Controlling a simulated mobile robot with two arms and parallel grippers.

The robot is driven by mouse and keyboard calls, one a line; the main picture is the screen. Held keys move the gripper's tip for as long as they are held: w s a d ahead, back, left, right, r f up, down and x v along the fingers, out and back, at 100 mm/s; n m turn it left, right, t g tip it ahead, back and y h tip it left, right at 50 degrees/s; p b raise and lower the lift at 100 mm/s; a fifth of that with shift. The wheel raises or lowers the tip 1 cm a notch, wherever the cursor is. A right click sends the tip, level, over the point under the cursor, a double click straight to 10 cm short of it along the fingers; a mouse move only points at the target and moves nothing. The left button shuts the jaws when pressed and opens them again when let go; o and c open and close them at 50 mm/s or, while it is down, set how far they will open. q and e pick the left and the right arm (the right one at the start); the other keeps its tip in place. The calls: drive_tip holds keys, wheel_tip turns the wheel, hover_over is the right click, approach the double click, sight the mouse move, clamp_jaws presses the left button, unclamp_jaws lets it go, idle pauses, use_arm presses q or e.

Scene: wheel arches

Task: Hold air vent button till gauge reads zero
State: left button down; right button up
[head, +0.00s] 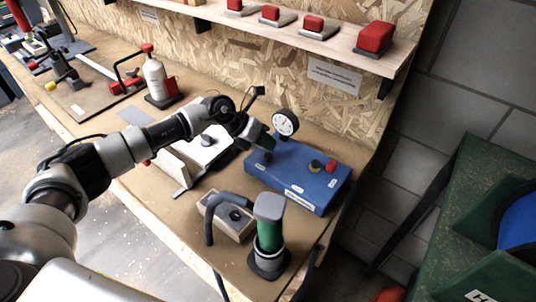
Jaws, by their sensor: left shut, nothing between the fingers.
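The blue box (298,180) sits on the wooden bench, with a round white dial gauge (285,122) standing at its back left. The gauge needle is too small to read. A red button (331,166) and a dark knob with a yellowish base (315,165) are on the box's top, toward the right. Small white labels on the box are not legible. My left gripper (263,146) is shut and empty, over the left end of the box just left of the gauge. It hides part of the box top; I cannot tell whether it touches anything there. My right gripper is out of view.
A green cylinder with a grey top (270,235) and a wooden block with a dark handle (228,215) stand in front of the box. A white bottle (155,77) stands farther left. A shelf with red-topped blocks (375,37) runs above the bench.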

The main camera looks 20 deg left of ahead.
sight(266, 154)
use_arm(q)
drive_tip(key=shift+f+b, duration=0.3)
drive_tip(key=shift+f, duration=0.15)
drive_tip(key=shift+f+b, duration=0.35)
drive_tip(key=shift+f, duration=0.15)
idle(0.6)
idle(1.9)
drive_tip(key=shift+r+p, duration=0.7)
drive_tip(key=shift+r, duration=0.3)
wheel_tip(266, 154, up, 5)
drive_tip(key=p, duration=0.3)
drive_tip(key=shift+p, duration=0.35)
